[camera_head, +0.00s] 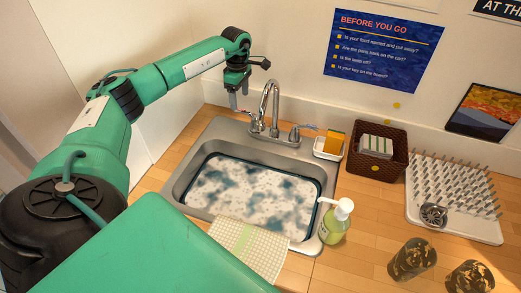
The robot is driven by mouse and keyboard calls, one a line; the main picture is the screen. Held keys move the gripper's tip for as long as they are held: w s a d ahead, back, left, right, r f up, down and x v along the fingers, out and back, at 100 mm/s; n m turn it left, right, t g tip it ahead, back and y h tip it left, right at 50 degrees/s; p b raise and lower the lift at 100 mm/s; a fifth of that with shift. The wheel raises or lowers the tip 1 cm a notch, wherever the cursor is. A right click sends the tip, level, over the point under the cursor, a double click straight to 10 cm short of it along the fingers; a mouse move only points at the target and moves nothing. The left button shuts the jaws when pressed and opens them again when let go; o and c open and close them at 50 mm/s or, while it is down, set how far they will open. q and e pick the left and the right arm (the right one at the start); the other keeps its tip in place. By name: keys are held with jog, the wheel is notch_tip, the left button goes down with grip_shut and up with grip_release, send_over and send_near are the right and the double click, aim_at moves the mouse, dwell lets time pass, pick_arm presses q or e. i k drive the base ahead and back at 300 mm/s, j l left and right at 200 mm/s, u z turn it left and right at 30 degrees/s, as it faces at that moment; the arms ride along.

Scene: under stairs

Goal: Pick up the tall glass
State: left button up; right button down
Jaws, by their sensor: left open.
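Two dark glasses or cups with a mottled gold pattern stand on the wooden counter at the lower right: one glass (411,260) and, right of it, a second glass (470,278) near the bottom edge. I cannot tell which of them is the tall glass. My left gripper (239,103) points down beside the faucet, over the back left part of the sink. It is open with nothing visible between its fingers, and it is far from both glasses. My right gripper is not in view.
The steel sink (178,183) holds foamy water that hides its bottom. Around it are a faucet (272,97), a soap bottle (335,222), a cloth (247,248), a small sponge dish (326,152), a brown basket (360,165) and a white drying rack (425,190) with a metal strainer (433,214).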

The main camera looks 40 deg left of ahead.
aim_at(418, 256)
jog(key=k+l, duration=0.25)
jog(key=k, duration=0.25)
jog(key=k+l, duration=0.2)
jog(key=k, duration=0.25)
jog(key=k+l, duration=0.25)
jog(key=k, duration=0.25)
jog(key=k+l, duration=0.2)
jog(key=k, duration=0.25)
